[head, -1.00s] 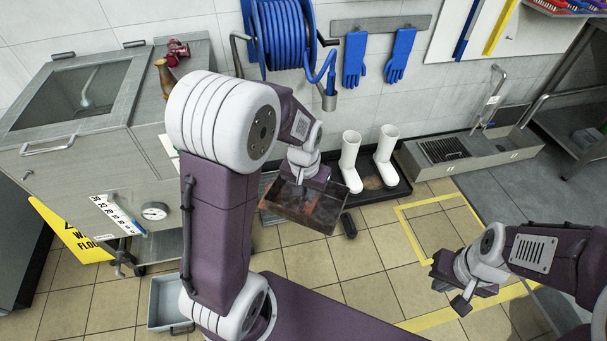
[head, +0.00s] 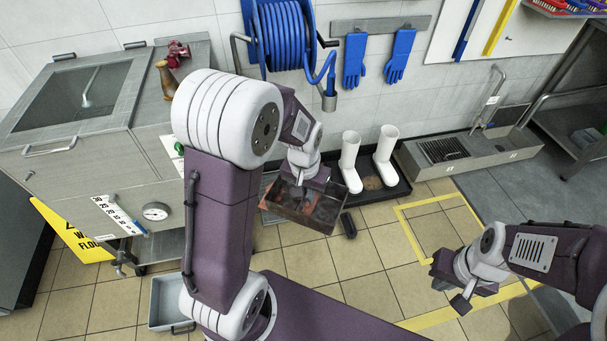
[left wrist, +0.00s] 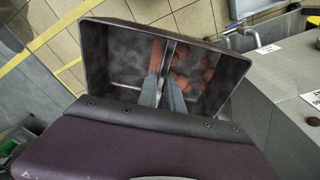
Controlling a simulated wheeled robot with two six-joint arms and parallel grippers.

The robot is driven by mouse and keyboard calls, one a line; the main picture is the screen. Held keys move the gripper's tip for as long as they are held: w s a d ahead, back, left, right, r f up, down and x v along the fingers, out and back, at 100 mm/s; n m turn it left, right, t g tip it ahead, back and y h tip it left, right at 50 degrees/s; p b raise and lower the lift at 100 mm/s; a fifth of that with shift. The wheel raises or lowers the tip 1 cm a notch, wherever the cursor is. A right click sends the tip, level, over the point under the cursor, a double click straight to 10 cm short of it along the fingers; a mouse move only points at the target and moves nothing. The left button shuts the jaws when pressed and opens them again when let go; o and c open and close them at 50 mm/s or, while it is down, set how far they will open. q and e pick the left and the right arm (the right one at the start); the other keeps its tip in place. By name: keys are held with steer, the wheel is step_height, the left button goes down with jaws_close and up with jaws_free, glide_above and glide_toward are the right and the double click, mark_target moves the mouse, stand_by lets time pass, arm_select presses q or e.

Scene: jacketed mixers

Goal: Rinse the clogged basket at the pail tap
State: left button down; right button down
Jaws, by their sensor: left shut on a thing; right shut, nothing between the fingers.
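The basket (head: 312,207) is a dark, open rectangular metal box with reddish-brown residue inside, held tilted above the tiled floor. The left wrist view shows its inside (left wrist: 118,52), with reddish lumps and a central divider. My left gripper (left wrist: 163,88) is shut on the basket, its fingers along the divider. In the head view the fingertips are hard to make out. The tap (head: 491,97) rises behind a low steel sink (head: 505,152) at the back right, well apart from the basket. My right gripper (head: 452,288) is shut and empty above the floor at the lower right.
White boots (head: 349,160) stand in a black tray (head: 398,188) between basket and sink. A steel mixer (head: 85,160) stands at left, a grey tub (head: 170,300) below. A blue hose reel (head: 280,40) hangs on the wall. The yellow-marked floor (head: 437,222) is clear.

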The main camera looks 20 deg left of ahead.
steer(key=shift+r, duration=0.1)
stand_by(0.3)
steer(key=shift+r+p, duration=0.25)
steer(key=shift+p, duration=0.05)
stand_by(0.4)
steer(key=shift+r, duration=0.1)
stand_by(0.5)
steer(key=shift+r+p, duration=0.3)
steer(key=shift+p, duration=0.1)
steer(key=shift+r, duration=0.1)
stand_by(0.5)
